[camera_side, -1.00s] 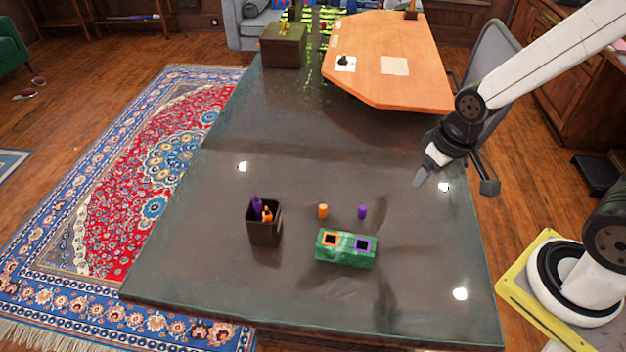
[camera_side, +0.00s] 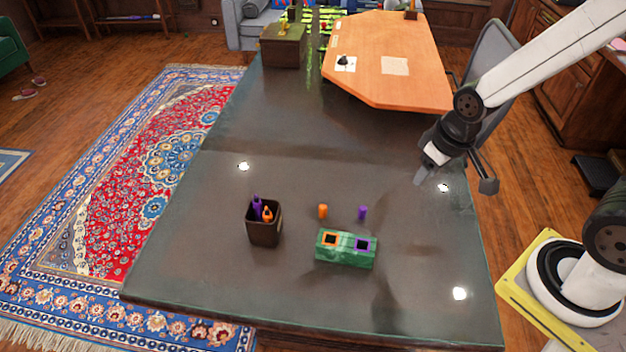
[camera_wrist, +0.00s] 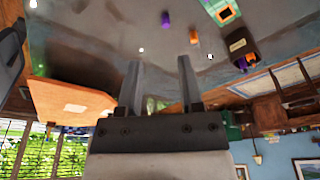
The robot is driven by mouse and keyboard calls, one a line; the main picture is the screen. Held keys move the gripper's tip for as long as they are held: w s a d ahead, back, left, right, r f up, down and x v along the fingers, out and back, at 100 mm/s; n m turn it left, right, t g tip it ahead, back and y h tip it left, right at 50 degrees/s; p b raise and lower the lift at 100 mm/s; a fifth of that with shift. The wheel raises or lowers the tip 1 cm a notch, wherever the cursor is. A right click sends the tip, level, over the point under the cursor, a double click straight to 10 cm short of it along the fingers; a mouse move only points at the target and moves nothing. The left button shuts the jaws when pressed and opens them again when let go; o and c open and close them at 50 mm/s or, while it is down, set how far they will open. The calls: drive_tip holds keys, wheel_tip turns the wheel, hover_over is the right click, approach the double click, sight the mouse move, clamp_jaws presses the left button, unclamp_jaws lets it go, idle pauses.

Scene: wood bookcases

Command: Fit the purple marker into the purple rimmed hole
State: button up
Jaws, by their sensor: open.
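A small upright purple piece (camera_side: 362,212) stands on the dark table, and it also shows in the wrist view (camera_wrist: 166,19). A dark cup (camera_side: 264,232) to its left holds a purple marker (camera_side: 257,206) and an orange one (camera_side: 267,214). A green block (camera_side: 346,258) in front of the small piece has a purple rimmed hole (camera_side: 362,245) on the right and an orange rimmed hole (camera_side: 330,239) on the left. Both holes look dark and empty. My gripper (camera_side: 454,181) is open and empty above the table's right side, apart from all of these; its fingers show in the wrist view (camera_wrist: 158,62).
A small orange piece (camera_side: 323,211) stands left of the small purple one. The dark cup also shows in the wrist view (camera_wrist: 240,42). An orange-topped desk (camera_side: 385,60) and a brown box (camera_side: 283,50) are at the back. The table between my gripper and the small pieces is clear.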

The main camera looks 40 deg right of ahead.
drive_tip(key=w+a+n, duration=0.3)
drive_tip(key=w+n, duration=0.1)
drive_tip(key=w, duration=0.3)
drive_tip(key=n+g+y, duration=0.3)
drive_tip(key=n+y, duration=0.2)
drive_tip(key=n, duration=1.1)
approach(256, 196)
drive_tip(key=f, duration=0.2)
drive_tip(key=shift+w+a+f, duration=0.15)
drive_tip(key=shift+a+f, duration=0.75)
drive_tip(key=shift+f, duration=0.25)
drive_tip(key=shift+x, duration=2.6)
drive_tip(key=shift+d, duration=0.1)
clamp_jaws()
